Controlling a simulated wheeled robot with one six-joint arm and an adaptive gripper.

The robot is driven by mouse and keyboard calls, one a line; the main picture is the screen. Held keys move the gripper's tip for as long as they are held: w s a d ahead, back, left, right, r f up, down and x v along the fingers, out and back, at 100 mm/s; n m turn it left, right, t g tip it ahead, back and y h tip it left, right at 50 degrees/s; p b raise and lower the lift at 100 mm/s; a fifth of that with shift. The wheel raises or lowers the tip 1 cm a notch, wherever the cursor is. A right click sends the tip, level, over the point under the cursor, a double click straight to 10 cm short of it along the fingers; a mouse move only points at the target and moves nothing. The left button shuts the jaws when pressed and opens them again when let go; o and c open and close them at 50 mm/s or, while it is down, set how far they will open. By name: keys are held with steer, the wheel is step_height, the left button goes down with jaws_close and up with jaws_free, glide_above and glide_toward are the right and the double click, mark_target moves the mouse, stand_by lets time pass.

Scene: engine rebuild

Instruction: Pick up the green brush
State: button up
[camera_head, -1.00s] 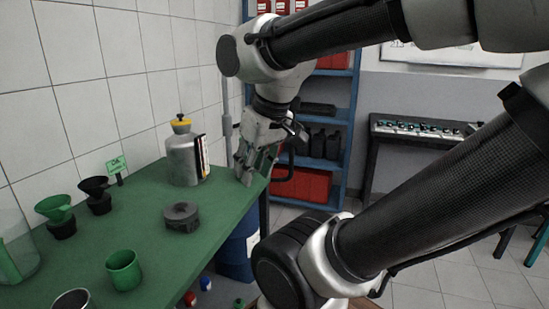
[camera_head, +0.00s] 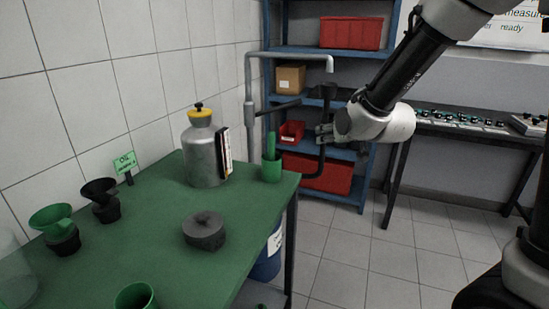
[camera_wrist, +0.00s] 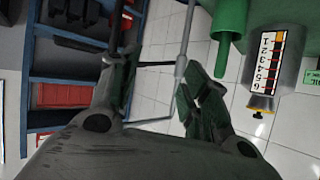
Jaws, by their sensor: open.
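The green brush shows as a green handle (camera_head: 271,146) standing upright in a green cup (camera_head: 271,171) at the far right corner of the green bench. Any bristles are hidden in the cup. In the wrist view the handle (camera_wrist: 222,58) sticks out of the cup (camera_wrist: 230,18) near the top, right of the fingers. My gripper (camera_head: 322,134) is to the right of the handle, apart from it and past the bench edge. In the wrist view my gripper (camera_wrist: 160,76) is open, with nothing held between its fingers.
A grey canister (camera_head: 205,154) with a yellow cap stands left of the cup. A grey pipe (camera_head: 250,100) rises behind it. A dark round part (camera_head: 204,230), funnels and another green cup (camera_head: 135,297) share the bench (camera_head: 165,215). Blue shelving (camera_head: 345,53) stands behind my gripper.

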steer(key=w+a+f+n+t+y, duration=0.1)
steer(key=w+a+f+t, duration=0.15)
steer(key=a+f, duration=0.4)
steer(key=n+t+y, duration=0.1)
steer(key=t+y, duration=0.1)
glide_toward(273, 151)
steer(key=x, duration=0.4)
steer(key=shift+w+a, duration=0.1)
steer(key=x, duration=0.7)
jaws_close()
